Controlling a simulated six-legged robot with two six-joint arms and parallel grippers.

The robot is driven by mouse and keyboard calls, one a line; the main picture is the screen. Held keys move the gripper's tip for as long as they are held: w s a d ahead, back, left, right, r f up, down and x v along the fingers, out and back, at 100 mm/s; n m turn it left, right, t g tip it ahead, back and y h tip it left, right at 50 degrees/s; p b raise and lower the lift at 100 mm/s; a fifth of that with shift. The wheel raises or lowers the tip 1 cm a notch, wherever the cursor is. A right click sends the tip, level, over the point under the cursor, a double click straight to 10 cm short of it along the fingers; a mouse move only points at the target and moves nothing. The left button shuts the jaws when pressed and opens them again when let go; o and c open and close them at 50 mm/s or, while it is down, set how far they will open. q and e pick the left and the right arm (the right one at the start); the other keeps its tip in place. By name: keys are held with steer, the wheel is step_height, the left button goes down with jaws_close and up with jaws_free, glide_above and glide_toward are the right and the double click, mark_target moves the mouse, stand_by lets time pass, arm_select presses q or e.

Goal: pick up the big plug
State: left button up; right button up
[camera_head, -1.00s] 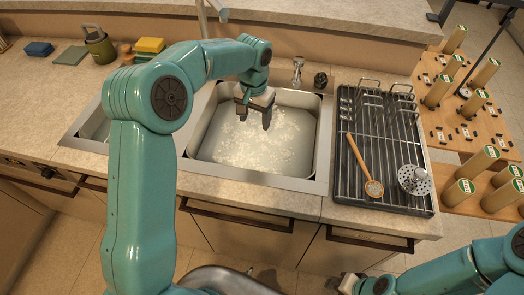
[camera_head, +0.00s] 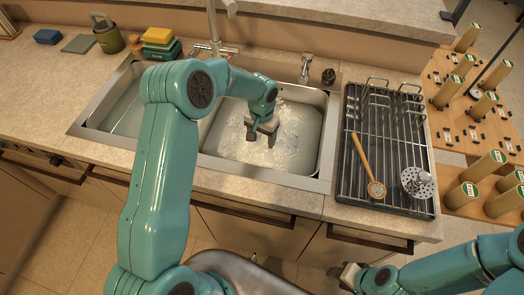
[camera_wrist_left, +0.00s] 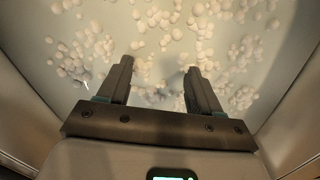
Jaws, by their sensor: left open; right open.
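I cannot make out a big plug for certain in either view. My left gripper (camera_head: 262,140) is open over the right sink basin (camera_head: 222,125), pointing down toward foamy water (camera_head: 290,120). In the left wrist view the left gripper (camera_wrist_left: 158,78) has its two dark fingers apart. White bubbles (camera_wrist_left: 160,18) lie beyond them. A faint greyish patch shows between the fingertips, too blurred to identify; foam may hide what is on the basin floor. My right gripper (camera_head: 347,276) is open, low at the bottom right, away from the sink.
A tap (camera_head: 213,30) stands behind the basins. A small dark object (camera_head: 328,76) sits behind the right basin. A wire rack (camera_head: 395,125) holds a wooden spoon (camera_head: 366,165) and a perforated metal piece (camera_head: 418,182). Sponges (camera_head: 158,36) and a green pot (camera_head: 107,36) stand at the back left.

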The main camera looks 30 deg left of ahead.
arm_select(q)
steer(key=shift+f+p, duration=0.45)
steer(key=shift+f, duration=1.6)
jaws_close()
steer(key=shift+w+r, duration=0.1)
steer(key=shift+r, duration=0.45)
step_height(320, 180, up, 18)
steer(key=b, duration=0.3)
step_height(320, 180, up, 6)
steer(key=p, duration=0.5)
glide_above(262, 147)
